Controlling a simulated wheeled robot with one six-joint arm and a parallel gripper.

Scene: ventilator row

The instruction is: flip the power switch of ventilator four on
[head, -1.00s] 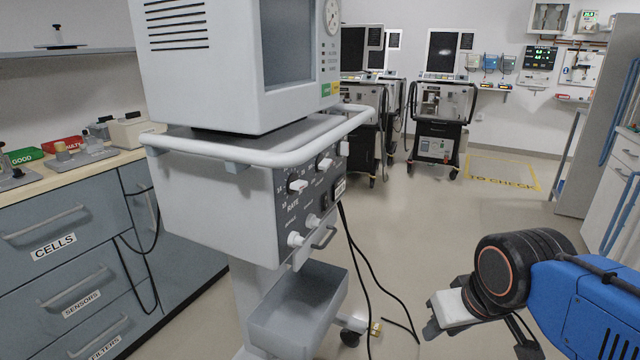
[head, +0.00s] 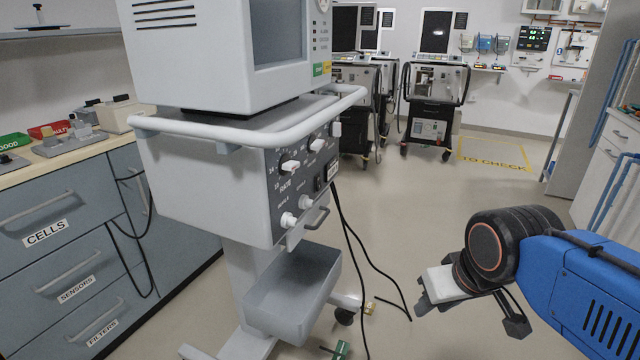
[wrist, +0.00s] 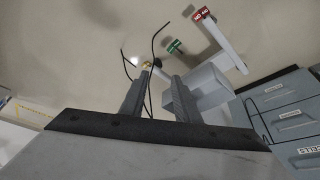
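A pale grey ventilator (head: 205,175) stands close in front in the head view. Its dark front panel (head: 275,210) carries white knobs and a small black switch-like part (head: 318,183), too small to read its position. No number four is readable on it. My gripper (head: 428,300) is to the right of the ventilator, apart from it and lower than the panel. In the wrist view the two fingers (wrist: 158,97) stand apart with nothing between them. The ventilator's grey tray (wrist: 205,80) and base show beyond them; the panel is not clearly seen there.
Black cables (head: 352,240) hang from the ventilator to the floor. A green tag (head: 342,348) lies by its base. Drawers (head: 60,265) line the left side. Other ventilators (head: 433,100) stand behind.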

